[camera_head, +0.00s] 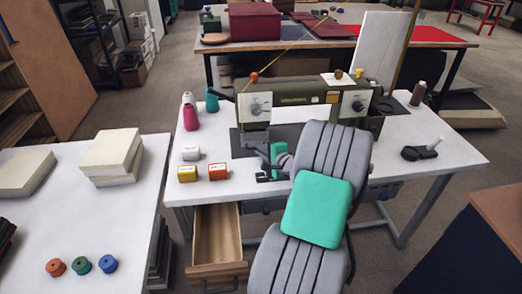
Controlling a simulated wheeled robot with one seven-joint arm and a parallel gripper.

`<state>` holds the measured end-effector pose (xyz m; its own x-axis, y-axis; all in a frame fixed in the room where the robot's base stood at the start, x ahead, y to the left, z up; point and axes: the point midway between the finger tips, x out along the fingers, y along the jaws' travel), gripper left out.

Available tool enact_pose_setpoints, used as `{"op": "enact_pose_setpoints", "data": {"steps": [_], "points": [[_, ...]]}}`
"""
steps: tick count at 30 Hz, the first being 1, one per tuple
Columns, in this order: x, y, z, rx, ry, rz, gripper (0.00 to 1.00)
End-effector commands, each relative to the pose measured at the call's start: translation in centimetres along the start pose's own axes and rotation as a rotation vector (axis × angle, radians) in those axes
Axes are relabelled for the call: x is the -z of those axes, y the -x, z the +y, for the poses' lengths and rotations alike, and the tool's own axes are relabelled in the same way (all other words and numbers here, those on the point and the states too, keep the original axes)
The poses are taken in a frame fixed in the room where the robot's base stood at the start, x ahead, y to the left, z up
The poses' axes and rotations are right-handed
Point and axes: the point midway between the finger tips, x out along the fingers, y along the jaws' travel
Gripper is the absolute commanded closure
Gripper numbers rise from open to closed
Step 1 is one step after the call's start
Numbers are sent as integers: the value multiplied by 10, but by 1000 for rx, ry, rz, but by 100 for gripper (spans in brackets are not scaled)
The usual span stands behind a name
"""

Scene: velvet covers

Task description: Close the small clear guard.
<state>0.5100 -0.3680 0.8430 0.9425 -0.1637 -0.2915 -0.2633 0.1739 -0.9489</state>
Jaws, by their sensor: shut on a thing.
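The sewing machine (300,92) stands on the white table, with its needle head (255,106) at the left end. My gripper (266,157) is just below and in front of that head, low over the table. It is shut, apparently on the small clear guard. The guard itself is too small and transparent to make out, and its angle cannot be told. My grey and green arm comes up from the bottom of the view and hides part of the machine's front and the table's front edge.
Pink (190,114) and teal (212,101) thread cones stand left of the machine. Yellow (187,173) and orange (217,171) blocks lie near the table's left front. An open drawer (217,240) juts out below. A black tool (420,152) lies at right.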

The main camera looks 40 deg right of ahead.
Motion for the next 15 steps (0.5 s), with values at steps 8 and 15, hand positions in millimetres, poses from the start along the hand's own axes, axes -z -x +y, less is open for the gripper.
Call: {"op": "enact_pose_setpoints", "data": {"steps": [8, 15], "points": [[2, -4, 9, 34, 15, 0, 100], [3, -7, 7, 107, 47, 0, 100]]}}
